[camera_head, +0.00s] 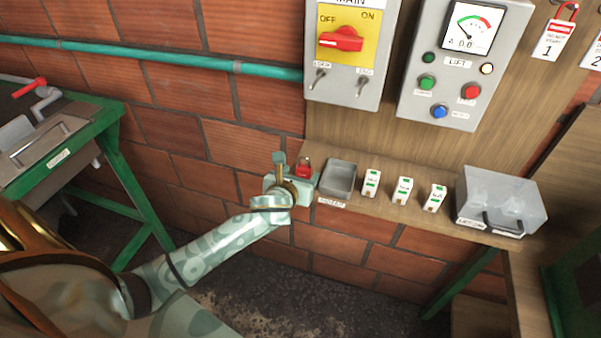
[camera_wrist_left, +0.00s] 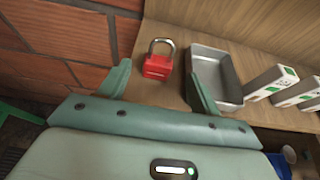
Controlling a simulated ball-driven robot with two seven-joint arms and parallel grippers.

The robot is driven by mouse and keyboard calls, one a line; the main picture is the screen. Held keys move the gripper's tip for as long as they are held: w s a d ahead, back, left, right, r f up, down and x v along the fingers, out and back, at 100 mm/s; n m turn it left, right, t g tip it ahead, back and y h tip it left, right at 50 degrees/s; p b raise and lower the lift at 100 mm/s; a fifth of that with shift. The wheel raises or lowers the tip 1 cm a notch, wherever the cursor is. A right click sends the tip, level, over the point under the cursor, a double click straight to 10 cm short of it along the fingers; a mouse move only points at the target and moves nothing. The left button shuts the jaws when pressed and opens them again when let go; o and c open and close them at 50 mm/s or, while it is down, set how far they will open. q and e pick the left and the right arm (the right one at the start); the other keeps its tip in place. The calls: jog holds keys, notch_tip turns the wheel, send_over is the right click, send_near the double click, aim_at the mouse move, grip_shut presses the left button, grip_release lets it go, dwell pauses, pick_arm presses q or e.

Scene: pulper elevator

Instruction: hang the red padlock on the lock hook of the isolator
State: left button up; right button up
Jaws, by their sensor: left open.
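The red padlock (camera_head: 303,168) stands upright at the left end of the wooden shelf, its metal shackle up. In the left wrist view the padlock (camera_wrist_left: 157,67) shows between and just beyond the two fingertips, apart from both. My left gripper (camera_head: 292,172) is open at the shelf's left end, close to the padlock; its fingers also show spread in the left wrist view (camera_wrist_left: 160,78). The isolator (camera_head: 341,88) is a grey wall box above, with a yellow plate and red knob. Small metal parts hang below the plate; I cannot tell which is the lock hook. My right gripper is out of view.
A grey metal tray (camera_head: 324,188) sits right of the padlock, close to my gripper. Several white-green blocks (camera_head: 371,183) and a clear-lidded box (camera_head: 541,216) stand further right on the shelf. A lift panel (camera_head: 411,105) hangs beside the isolator. A teal pipe (camera_head: 190,62) crosses the brick wall.

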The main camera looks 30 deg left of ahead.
aim_at(302, 171)
pick_arm(q)
jog(key=b+x, duration=0.1)
jog(key=x, duration=0.3)
jog(key=shift+w+a+f, duration=0.25)
jog(key=shift+f, duration=0.1)
jog(key=shift+w+b, duration=0.3)
jog(key=shift+w, duration=0.05)
jog(key=shift+s, duration=0.1)
jog(key=shift+c, duration=0.6)
jog(key=c, duration=1)
jog(key=shift+a+r, duration=0.1)
